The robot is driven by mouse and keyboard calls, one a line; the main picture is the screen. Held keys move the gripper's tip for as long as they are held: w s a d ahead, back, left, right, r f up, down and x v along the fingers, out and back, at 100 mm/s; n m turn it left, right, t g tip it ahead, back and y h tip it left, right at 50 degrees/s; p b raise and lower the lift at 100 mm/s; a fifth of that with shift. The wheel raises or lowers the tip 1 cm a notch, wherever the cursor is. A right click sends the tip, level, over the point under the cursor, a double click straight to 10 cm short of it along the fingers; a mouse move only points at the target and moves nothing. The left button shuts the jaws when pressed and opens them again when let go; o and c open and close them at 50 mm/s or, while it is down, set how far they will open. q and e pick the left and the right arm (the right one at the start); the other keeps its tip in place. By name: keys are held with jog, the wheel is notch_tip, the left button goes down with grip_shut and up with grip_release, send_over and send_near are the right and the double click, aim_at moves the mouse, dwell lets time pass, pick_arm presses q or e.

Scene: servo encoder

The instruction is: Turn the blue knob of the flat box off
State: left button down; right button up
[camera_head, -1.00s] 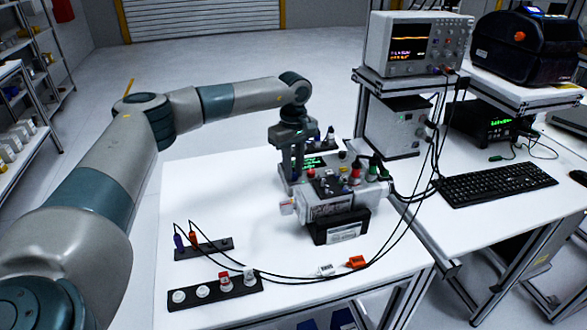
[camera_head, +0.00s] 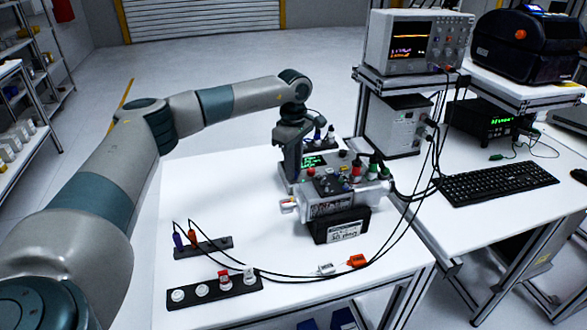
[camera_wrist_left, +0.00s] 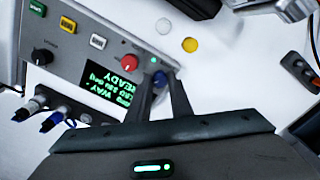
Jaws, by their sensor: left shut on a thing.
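The flat box is a grey panel (camera_wrist_left: 100,35) in the left wrist view, with a green-lit display (camera_wrist_left: 110,87) that reads READY, seen upside down. A red knob (camera_wrist_left: 129,63) and the blue knob (camera_wrist_left: 160,78) sit near its right end. My left gripper (camera_wrist_left: 163,84) is shut on the blue knob, one finger on each side. A small green light (camera_wrist_left: 153,60) glows beside it. In the head view my left gripper (camera_head: 291,172) reaches down onto the box, whose display (camera_head: 313,160) shows beside it; the knob is hidden there. My right gripper is not in view.
A clear-cased unit (camera_head: 328,205) with a black labelled block stands just in front of the box.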

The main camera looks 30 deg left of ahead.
pick_arm(q)
jog(key=shift+n, duration=2.7)
jog(key=shift+r+n+b, duration=0.1)
jog(key=shift+n+b, duration=0.2)
jog(key=shift+n, duration=0.7)
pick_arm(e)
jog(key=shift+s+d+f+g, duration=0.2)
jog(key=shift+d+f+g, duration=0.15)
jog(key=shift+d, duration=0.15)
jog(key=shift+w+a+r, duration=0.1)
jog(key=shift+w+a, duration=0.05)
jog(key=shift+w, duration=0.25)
